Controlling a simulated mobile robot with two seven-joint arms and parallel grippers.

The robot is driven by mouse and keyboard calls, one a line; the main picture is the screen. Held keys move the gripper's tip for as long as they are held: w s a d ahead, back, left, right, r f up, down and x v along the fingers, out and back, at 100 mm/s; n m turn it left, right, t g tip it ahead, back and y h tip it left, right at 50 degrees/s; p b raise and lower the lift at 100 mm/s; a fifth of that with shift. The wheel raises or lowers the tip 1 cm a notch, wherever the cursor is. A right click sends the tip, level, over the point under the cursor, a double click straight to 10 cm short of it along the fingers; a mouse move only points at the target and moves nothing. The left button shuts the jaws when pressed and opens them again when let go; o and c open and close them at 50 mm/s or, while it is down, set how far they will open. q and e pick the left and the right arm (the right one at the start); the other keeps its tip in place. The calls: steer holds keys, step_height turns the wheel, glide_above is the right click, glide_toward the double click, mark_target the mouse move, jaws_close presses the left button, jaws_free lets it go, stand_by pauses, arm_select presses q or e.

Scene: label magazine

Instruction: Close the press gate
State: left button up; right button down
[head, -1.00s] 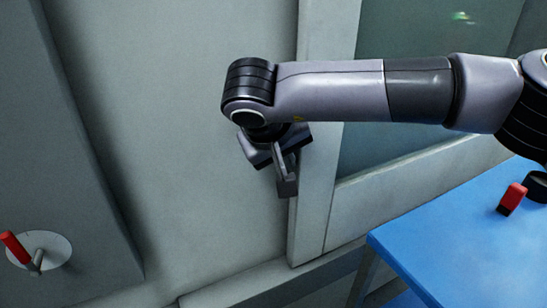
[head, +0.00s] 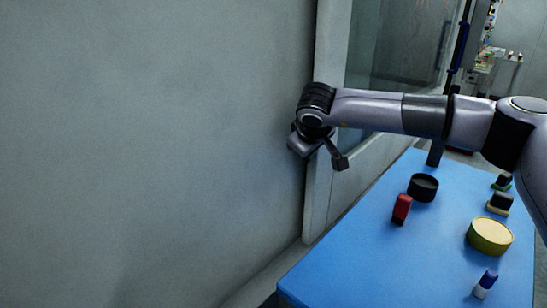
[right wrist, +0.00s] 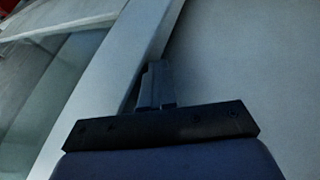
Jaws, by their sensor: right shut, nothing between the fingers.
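A pale panel with a glazed window (head: 392,50) stands behind the blue table; it looks like the press gate. Its pale upright frame edge (head: 325,190) borders a large plain grey panel (head: 150,150) on the left. My right gripper (head: 340,162) is shut and empty, pointing down close to this upright. Whether it touches the frame I cannot tell. In the right wrist view the closed fingers (right wrist: 155,86) lie over the pale upright (right wrist: 125,75), with glass to the left and plain grey panel to the right. My left gripper is out of view.
A blue table (head: 345,265) stands below my right arm. On it are a red block (head: 402,208), a black round container (head: 423,187), a yellow round tin (head: 490,236), a blue-and-white piece (head: 486,284) and dark blocks (head: 501,203). The space before the grey panel is clear.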

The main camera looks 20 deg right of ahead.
steer(key=w+d+p, duration=0.3)
steer(key=w+d, duration=0.1)
steer(key=d, duration=0.5)
steer(key=shift+d, duration=0.4)
steer(key=shift+w+a, duration=0.1)
